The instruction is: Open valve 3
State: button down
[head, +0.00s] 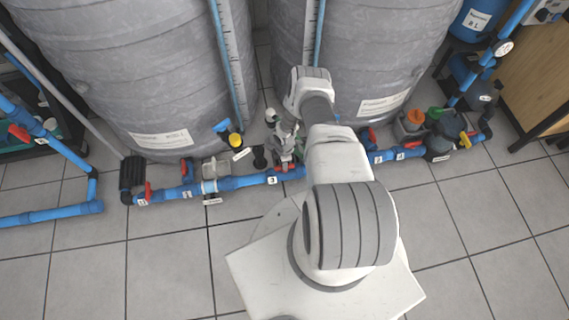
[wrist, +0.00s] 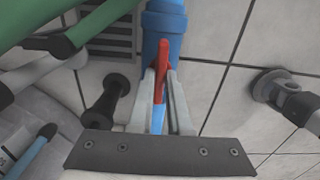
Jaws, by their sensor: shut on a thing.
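A blue pipe (head: 228,184) runs low along the floor in front of the tanks, with a label reading 3 (head: 272,180) on it. My gripper (head: 285,160) reaches down to the pipe right beside that label. In the wrist view my gripper (wrist: 161,82) has its two pale fingers closed on either side of a red valve handle (wrist: 160,80). The blue pipe (wrist: 164,22) shows behind the handle, which looks roughly in line with it in this view. The valve body is mostly hidden by the fingers and the handle.
Two large grey tanks (head: 150,70) stand behind the pipe. Other red handles (head: 149,190) sit along the pipe to the left. A yellow-topped fitting (head: 236,141) stands close to my gripper's left. A pump group (head: 440,135) is at the right. The tiled floor (head: 170,255) in front is clear.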

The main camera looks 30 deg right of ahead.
jog(key=c, duration=0.9)
grip_release()
jog(key=shift+o, duration=0.2)
notch_tip(320, 180, up, 18)
jog(key=p, duration=0.7)
jog(key=shift+f, duration=0.25)
